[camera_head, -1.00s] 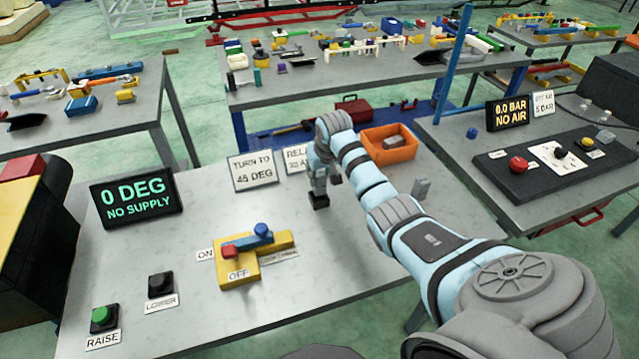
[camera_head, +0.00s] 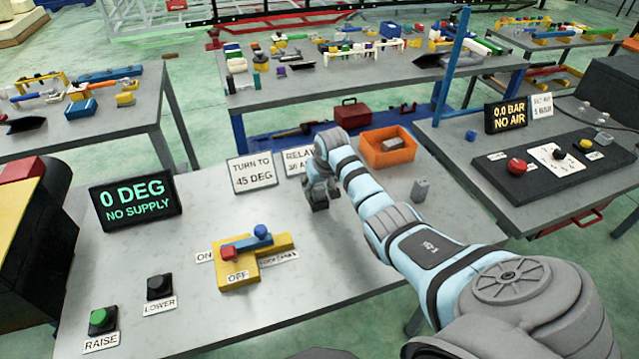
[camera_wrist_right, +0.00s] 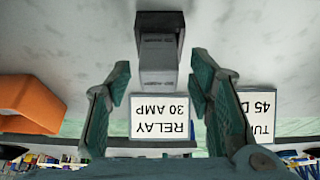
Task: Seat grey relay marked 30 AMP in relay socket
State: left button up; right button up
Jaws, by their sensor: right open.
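A grey block (camera_wrist_right: 158,55) with a darker end lies between the fingers of my right gripper (camera_wrist_right: 160,78) in the right wrist view. I cannot tell whether it is the relay or its socket. The right gripper is open, with gaps to the block on both sides. In the head view the right gripper (camera_head: 320,198) is low over the bench, and the arm hides what is around it. Another small grey block (camera_head: 420,190) stands on the bench to its right. The sign reading RELAY 30 AMP (camera_wrist_right: 159,116) is behind the fingers. My left gripper is not in view.
An orange bin (camera_head: 409,157) with a grey-brown item stands at the back right. The TURN TO 45 DEG sign (camera_head: 251,173) is to the left. A yellow switch block (camera_head: 240,277), buttons and a display (camera_head: 136,202) occupy the bench's left.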

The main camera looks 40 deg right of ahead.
jog(key=p+v, duration=0.2)
jog(key=v, duration=1)
jog(key=shift+r, duration=0.1)
